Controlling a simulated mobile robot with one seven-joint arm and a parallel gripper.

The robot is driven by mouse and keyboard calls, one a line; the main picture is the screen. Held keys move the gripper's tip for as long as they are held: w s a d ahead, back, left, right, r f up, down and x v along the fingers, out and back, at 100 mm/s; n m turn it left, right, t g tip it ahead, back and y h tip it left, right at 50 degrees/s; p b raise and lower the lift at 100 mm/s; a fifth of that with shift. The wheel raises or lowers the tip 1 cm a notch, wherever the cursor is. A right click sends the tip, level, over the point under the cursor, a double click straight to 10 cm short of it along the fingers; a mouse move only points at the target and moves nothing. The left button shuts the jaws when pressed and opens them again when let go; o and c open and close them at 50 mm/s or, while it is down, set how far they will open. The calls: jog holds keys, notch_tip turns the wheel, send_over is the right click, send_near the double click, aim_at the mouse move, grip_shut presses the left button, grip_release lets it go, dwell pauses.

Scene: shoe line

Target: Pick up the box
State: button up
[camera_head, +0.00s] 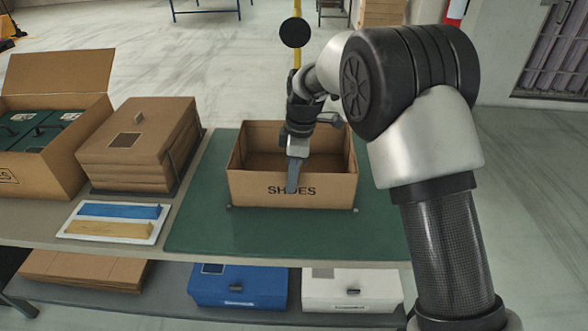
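An open brown cardboard box (250,190) marked "SHOES" stands upright on a green mat (210,235) on the table. Its top is open and the part of the inside that shows looks empty. My gripper (293,172) points down at the middle of the box's front wall. One grey finger shows in front of that wall, over the lettering. The other finger is not clearly visible, so I cannot tell whether the wall is clamped between them.
A stack of flat cardboard (140,150) and a larger open box (60,75) holding green boxes stand to the left. A white tray (160,232) with blue and yellow pieces lies in front of the stack. Blue (238,287) and white (352,290) boxes are on the shelf below.

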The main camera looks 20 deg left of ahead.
jog(key=b, duration=0.2)
send_over(291, 207)
jog(key=shift+w+a+f, duration=0.1)
jog(key=shift+f, duration=2.6)
jog(key=shift+r, duration=0.1)
grip_shut()
